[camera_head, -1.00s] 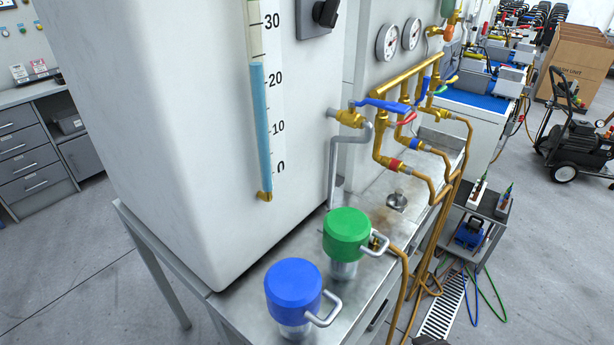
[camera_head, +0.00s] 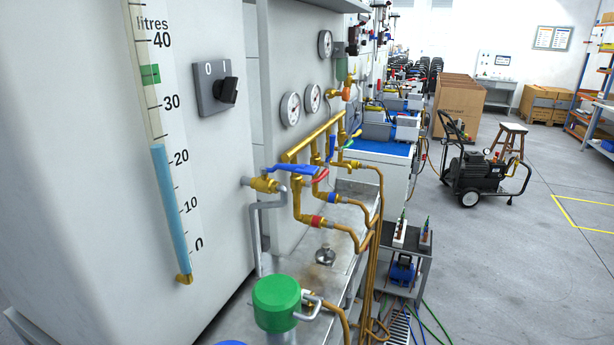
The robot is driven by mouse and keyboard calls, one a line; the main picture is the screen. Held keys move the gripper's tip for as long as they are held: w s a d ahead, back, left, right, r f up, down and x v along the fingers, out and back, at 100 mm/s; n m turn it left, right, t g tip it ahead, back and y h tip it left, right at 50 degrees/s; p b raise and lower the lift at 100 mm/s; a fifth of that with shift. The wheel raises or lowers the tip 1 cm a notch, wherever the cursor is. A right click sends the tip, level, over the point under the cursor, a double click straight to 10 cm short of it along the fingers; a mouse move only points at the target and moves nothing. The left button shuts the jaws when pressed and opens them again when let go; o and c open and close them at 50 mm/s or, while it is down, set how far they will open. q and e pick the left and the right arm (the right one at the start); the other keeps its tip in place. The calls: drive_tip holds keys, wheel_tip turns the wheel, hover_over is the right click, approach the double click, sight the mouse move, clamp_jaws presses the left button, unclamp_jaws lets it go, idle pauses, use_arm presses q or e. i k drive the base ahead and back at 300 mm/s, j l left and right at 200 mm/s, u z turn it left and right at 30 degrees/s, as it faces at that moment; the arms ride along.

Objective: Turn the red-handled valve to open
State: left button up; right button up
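The red-handled valve (camera_head: 321,176) is on the brass pipe manifold (camera_head: 318,136), a little right of the middle of the view. Only part of its small red lever shows, just behind the end of a larger blue lever (camera_head: 294,169). The blue lever sits on a brass valve at the tank's outlet pipe. Another blue lever (camera_head: 331,149) and a green lever (camera_head: 355,131) stand farther along the manifold. I cannot tell how far the red lever is turned. Neither of my grippers is in view.
A white tank (camera_head: 80,150) with a litre gauge fills the left. A green-topped container (camera_head: 276,303) stands on the metal bench (camera_head: 345,212) in front. Brass hoses hang off the bench's right side. A black pressure washer (camera_head: 477,177) stands on open floor at right.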

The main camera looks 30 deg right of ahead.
sight(325, 171)
drive_tip(key=k+l, duration=0.1)
drive_tip(key=l, duration=0.25)
drive_tip(key=k+l+u, duration=0.15)
drive_tip(key=l, duration=0.6)
drive_tip(key=k+l+u, duration=0.2)
drive_tip(key=l, duration=0.65)
drive_tip(key=i+l+u, duration=0.1)
drive_tip(key=l, duration=0.35)
drive_tip(key=i+l, duration=0.1)
drive_tip(key=l, duration=0.35)
drive_tip(key=i+u, duration=0.15)
drive_tip(key=i, duration=0.2)
